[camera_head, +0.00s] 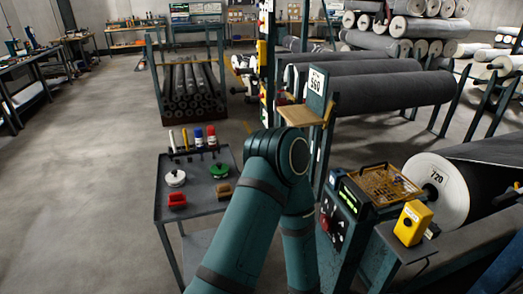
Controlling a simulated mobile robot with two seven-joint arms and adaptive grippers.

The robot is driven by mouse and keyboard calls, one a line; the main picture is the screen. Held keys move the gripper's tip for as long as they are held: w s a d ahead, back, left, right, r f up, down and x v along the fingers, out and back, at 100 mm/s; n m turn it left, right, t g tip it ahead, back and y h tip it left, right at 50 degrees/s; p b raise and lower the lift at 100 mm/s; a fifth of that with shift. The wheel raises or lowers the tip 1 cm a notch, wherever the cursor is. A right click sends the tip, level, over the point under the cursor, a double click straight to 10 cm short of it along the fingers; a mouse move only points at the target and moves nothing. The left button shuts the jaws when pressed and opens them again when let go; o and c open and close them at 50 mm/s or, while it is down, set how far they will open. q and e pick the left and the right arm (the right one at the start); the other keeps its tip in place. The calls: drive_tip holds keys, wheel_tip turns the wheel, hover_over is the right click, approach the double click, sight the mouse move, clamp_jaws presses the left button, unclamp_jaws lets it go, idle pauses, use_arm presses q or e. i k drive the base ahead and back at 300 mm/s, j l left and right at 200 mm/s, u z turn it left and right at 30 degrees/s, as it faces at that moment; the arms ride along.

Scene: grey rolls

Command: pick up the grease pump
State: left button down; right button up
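I cannot pick out the grease pump for certain. A small grey cart (205,195) stands left of centre. On its back edge is a row of upright tubes or bottles (198,137) in yellow, white, blue and red. In front of them are a white round item (175,178), a green round item (219,170), a red block (177,199) and a brown block (222,191). One of my teal arms rises from the bottom centre, its bent joint just right of the cart. Neither gripper shows.
A control box (344,208) with a green display and a yellow mesh tray (385,185) stand right of my arm. A yellow device (412,222) sits beside a large grey roll (440,190). Racks of rolls (190,90) stand behind. The floor (80,200) at left is clear.

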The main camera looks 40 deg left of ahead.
sight(211, 130)
drive_tip(key=u, duration=1.8)
drive_tip(key=i+l, duration=0.3)
drive_tip(key=i+u, duration=0.05)
